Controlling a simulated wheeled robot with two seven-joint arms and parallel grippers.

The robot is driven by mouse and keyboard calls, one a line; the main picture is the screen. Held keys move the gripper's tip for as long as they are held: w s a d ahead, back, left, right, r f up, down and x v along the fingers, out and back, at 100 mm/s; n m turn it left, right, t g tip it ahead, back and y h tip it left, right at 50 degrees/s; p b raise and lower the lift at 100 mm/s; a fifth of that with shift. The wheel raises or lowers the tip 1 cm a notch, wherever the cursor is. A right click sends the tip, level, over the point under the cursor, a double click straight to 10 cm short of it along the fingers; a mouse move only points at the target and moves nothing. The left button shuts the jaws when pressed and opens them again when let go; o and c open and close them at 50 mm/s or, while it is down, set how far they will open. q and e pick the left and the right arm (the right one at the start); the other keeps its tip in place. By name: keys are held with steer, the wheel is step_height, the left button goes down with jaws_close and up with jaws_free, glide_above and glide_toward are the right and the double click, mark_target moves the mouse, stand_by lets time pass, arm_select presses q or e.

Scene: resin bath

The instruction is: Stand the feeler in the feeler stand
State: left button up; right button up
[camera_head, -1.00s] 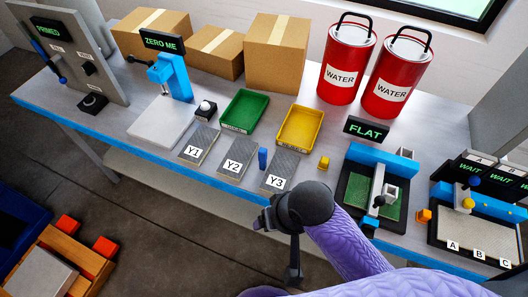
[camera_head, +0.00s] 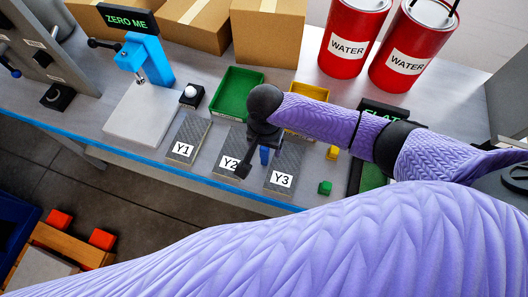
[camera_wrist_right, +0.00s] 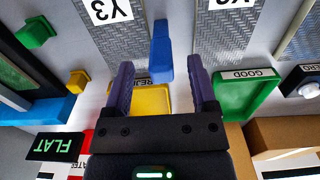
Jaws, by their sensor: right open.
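A small blue upright piece (camera_head: 264,156) stands between the Y2 and Y3 plates; it looks like the feeler, though I cannot be sure. It also shows in the right wrist view (camera_wrist_right: 161,48). My right gripper (camera_head: 254,158) points down over it, partly covering it in the head view. In the wrist view its two fingers (camera_wrist_right: 160,72) are apart, with the blue piece's near end showing between them, apparently untouched. I cannot pick out a separate feeler stand. My left gripper is not in view.
Textured plates Y1 (camera_head: 187,138), Y2 and Y3 (camera_head: 283,165) line the front edge. A green tray (camera_head: 236,92) and a yellow tray (camera_wrist_right: 152,99) lie behind. A yellow block (camera_head: 332,153) and a green block (camera_head: 325,187) stand right of Y3. Red water cans (camera_head: 352,35) stand behind.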

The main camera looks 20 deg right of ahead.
step_height(320, 180, down, 2)
steer(key=shift+w+f, duration=0.1)
steer(key=shift+f, duration=0.05)
steer(key=shift+f+b, duration=0.3)
steer(key=shift+b, duration=0.05)
steer(key=shift+c, duration=0.4)
steer(key=c, duration=0.5)
jaws_close()
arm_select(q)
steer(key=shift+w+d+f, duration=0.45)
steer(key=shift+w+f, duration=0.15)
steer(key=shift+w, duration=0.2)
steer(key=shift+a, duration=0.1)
